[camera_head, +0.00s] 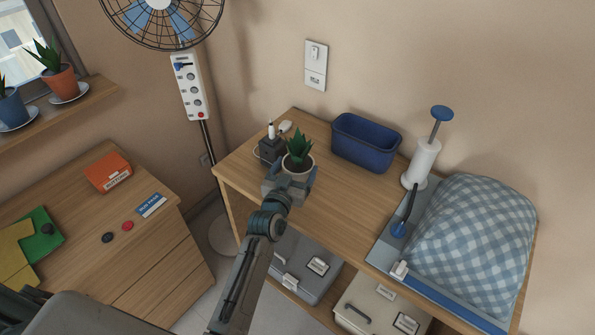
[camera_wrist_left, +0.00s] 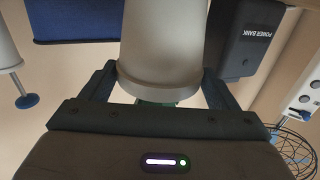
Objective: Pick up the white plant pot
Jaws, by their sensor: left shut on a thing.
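The white plant pot (camera_head: 297,168) with a spiky green plant is at the left end of the wooden table (camera_head: 338,191) in the head view. My left gripper (camera_head: 290,183) reaches it from the front and is shut on it. In the left wrist view the pot (camera_wrist_left: 160,50) stands between the two fingers of the left gripper (camera_wrist_left: 160,88), one finger on each side. The head view does not show clearly whether the pot touches the table. My right gripper is not in view.
A dark power bank (camera_wrist_left: 247,38) is close beside the pot. Bare tabletop lies between the pot and the cloth.

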